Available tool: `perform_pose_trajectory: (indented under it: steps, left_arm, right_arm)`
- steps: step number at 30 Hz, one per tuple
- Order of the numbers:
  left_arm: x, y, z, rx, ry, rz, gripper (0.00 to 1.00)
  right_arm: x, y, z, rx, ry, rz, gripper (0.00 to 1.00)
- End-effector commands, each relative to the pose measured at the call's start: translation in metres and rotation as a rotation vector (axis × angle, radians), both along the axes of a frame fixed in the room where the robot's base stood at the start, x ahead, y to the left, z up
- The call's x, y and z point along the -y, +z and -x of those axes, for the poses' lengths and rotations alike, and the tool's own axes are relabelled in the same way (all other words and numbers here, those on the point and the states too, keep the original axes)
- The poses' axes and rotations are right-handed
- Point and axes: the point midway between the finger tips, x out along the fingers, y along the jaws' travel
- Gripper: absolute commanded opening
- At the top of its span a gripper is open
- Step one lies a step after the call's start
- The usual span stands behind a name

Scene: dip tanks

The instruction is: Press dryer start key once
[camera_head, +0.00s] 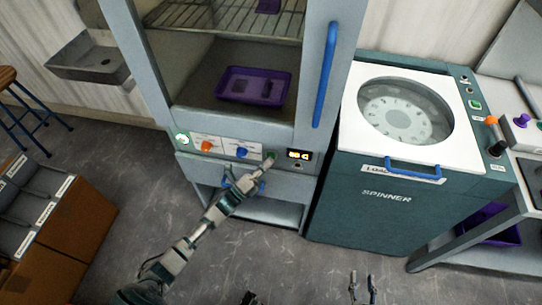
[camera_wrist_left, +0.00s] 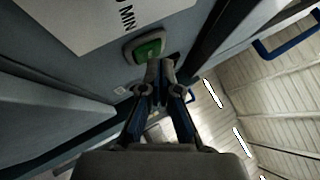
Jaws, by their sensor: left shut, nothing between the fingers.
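The dryer (camera_head: 225,112) is a grey cabinet with a glass front and a control strip below it. Its green start key (camera_head: 270,154) sits on that strip, left of a lit amber display (camera_head: 299,155). The key also shows in the left wrist view (camera_wrist_left: 148,47), green in a grey frame. My left gripper (camera_head: 267,162) is shut and empty. Its fingertips (camera_wrist_left: 159,65) are at the key's lower right edge and hide a little of it; I cannot tell whether they touch. My right gripper (camera_head: 362,288) is low at the bottom edge, its two fingers apart.
An orange knob (camera_head: 207,146) and a blue knob (camera_head: 242,152) are left of the key. A blue vertical door handle (camera_head: 326,75) is above right. The spinner (camera_head: 385,215) stands to the right. The floor in front is clear.

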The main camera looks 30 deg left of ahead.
Motion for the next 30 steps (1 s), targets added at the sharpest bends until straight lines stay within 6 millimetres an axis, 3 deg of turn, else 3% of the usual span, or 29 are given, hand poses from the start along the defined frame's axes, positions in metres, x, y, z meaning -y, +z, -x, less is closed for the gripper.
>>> perform_pose_trajectory:
  steps: [30]
  left_arm:
    - [-0.002, 0.0006, -0.0081, 0.0, 0.0, -0.001, 0.0]
  right_arm:
    - [0.0, -0.0053, 0.0016, -0.004, 0.001, 0.001, 0.4]
